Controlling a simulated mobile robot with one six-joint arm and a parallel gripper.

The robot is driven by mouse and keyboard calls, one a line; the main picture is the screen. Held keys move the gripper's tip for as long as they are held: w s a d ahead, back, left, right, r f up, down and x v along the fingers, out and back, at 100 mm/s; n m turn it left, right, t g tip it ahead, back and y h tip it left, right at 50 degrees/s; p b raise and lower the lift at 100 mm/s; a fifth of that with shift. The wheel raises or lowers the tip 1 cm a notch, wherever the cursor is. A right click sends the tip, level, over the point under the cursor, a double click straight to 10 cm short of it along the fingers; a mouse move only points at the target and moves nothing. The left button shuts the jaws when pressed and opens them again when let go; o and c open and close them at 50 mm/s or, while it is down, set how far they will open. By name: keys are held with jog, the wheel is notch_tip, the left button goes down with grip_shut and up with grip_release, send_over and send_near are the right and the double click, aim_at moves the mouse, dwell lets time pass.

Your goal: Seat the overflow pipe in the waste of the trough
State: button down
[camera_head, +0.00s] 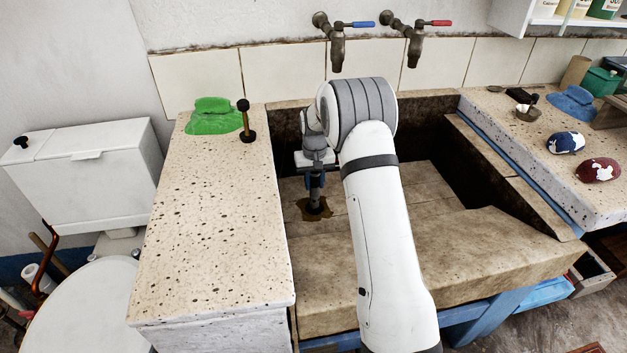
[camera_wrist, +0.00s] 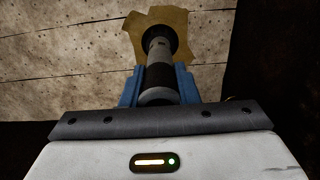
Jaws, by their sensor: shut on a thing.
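My gripper (camera_head: 315,181) is low inside the stone trough (camera_head: 430,240), fingers pointing down. Its blue fingers (camera_wrist: 158,76) are shut on the grey and black overflow pipe (camera_wrist: 157,96), one finger on either side. The pipe (camera_head: 315,197) stands about upright below the gripper. Its far end meets a dark round ring, the waste (camera_wrist: 158,33), in the wrist view. A ragged brown-yellow patch (camera_head: 322,214) surrounds that spot on the trough floor. I cannot tell whether the pipe's end is inside the waste or just over it.
Two taps, blue-handled (camera_head: 338,40) and red-handled (camera_head: 415,38), hang above the trough. A speckled slab (camera_head: 215,225) at left bears a green cloth (camera_head: 213,117) and a dark plunger-like thing (camera_head: 245,122). The right slab (camera_head: 535,150) holds several small things.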

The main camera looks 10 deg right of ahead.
jog(key=shift+f+b, duration=0.3)
jog(key=shift+f, duration=0.35)
jog(key=shift+c, duration=1.2)
grip_release()
jog(key=shift+r, duration=0.15)
jog(key=shift+r+p, duration=3.4)
jog(key=shift+r, duration=1.5)
